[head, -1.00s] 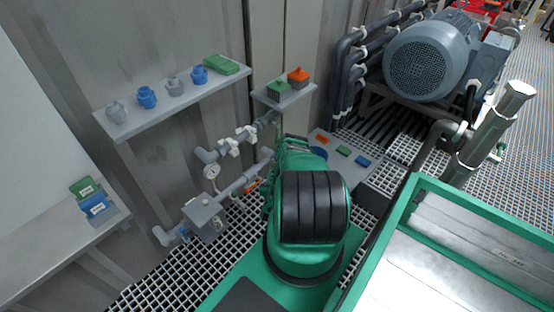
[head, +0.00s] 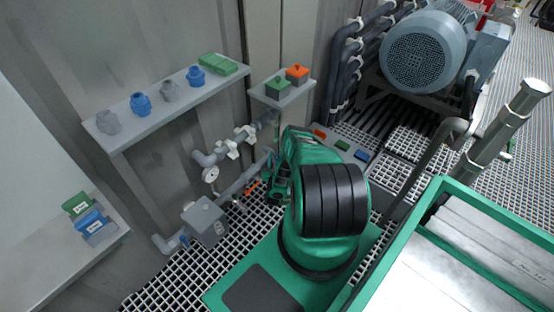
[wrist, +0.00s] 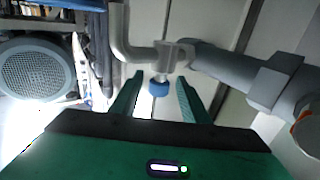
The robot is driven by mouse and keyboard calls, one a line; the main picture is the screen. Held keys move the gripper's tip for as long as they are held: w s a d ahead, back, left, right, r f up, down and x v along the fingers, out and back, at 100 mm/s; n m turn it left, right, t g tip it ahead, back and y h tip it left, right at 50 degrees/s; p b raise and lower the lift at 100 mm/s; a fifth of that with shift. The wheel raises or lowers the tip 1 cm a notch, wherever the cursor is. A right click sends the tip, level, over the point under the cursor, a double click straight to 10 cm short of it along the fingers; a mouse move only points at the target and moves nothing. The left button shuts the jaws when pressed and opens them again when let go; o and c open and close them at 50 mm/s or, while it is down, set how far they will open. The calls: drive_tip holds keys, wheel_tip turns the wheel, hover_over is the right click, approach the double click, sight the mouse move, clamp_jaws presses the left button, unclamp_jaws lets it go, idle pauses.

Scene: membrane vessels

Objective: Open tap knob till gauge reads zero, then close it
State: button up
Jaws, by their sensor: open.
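The round white pressure gauge (head: 211,174) sits on the grey pipework by the wall in the head view; its reading is too small to tell. In the wrist view a blue knob (wrist: 160,87) hangs under a grey pipe fitting (wrist: 172,54); I take it to be the tap knob. My gripper (wrist: 158,98) is open, its two green fingers on either side of the knob in the picture. I cannot tell whether they touch it or how far off it is. In the head view my gripper (head: 274,192) is beside the pipework, partly hidden by my arm.
A grey box (head: 204,217) sits on the lower pipe. A shelf (head: 130,132) with blue, grey and green parts runs above; a smaller shelf (head: 284,98) holds green and orange blocks. A big motor (head: 425,52) stands at the back right. Grating covers the floor.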

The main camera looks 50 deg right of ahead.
drive_tip(key=c, duration=1.1)
drive_tip(key=shift+o, duration=0.2)
drive_tip(key=shift+s+f+n+t+y, duration=0.1)
drive_tip(key=shift+s+n+t+y, duration=0.05)
drive_tip(key=shift+n+t+y, duration=2.4)
drive_tip(key=shift+m+g+y, duration=0.25)
drive_tip(key=shift+g, duration=0.1)
drive_tip(key=o, duration=1.1)
drive_tip(key=shift+c, duration=0.2)
